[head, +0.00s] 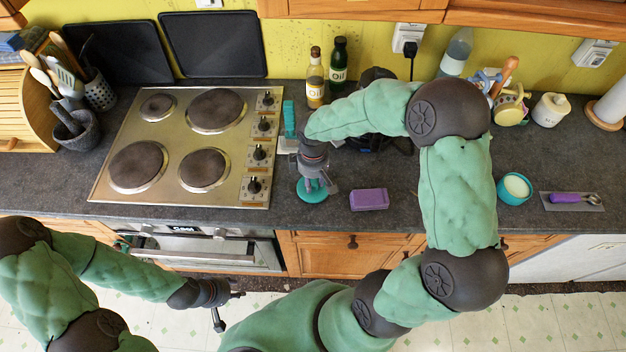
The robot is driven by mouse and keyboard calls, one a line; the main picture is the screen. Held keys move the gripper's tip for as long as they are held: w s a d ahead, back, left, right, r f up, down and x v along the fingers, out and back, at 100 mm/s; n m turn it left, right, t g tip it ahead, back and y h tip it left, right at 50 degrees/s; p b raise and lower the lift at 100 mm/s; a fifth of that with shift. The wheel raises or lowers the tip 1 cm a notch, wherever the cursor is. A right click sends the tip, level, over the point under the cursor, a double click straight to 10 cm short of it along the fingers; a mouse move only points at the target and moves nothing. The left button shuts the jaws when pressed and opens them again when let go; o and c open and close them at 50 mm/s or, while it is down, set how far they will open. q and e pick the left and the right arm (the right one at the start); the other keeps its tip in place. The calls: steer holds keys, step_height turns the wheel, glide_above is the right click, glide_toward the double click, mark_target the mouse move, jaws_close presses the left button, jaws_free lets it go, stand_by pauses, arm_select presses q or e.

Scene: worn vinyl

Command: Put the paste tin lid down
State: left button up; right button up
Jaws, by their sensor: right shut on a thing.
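The teal paste tin lid (310,196) is a round disc over the dark worktop, just right of the hob. My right gripper (317,184) points down from above and is shut on the lid, partly covering it. I cannot tell whether the lid touches the worktop. The teal paste tin (514,190) stands without its lid on the worktop at the right, with pale paste inside. My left gripper (229,308) is open and empty, low in front of the oven, below the worktop.
A purple box (369,200) lies just right of the lid. The hob (130,190) is to its left, a teal item (289,118) behind. Oil bottles (338,65) stand at the back. A purple-handled tool (570,199) lies right of the tin. Worktop (405,208) is bare beyond the purple box.

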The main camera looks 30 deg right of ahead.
mark_target(313, 181)
steer(key=shift+f, duration=0.1)
steer(key=o, duration=1.1)
steer(key=shift+r, duration=0.35)
step_height(313, 181, up, 12)
steer(key=shift+f+p, duration=0.15)
steer(key=shift+p, duration=0.85)
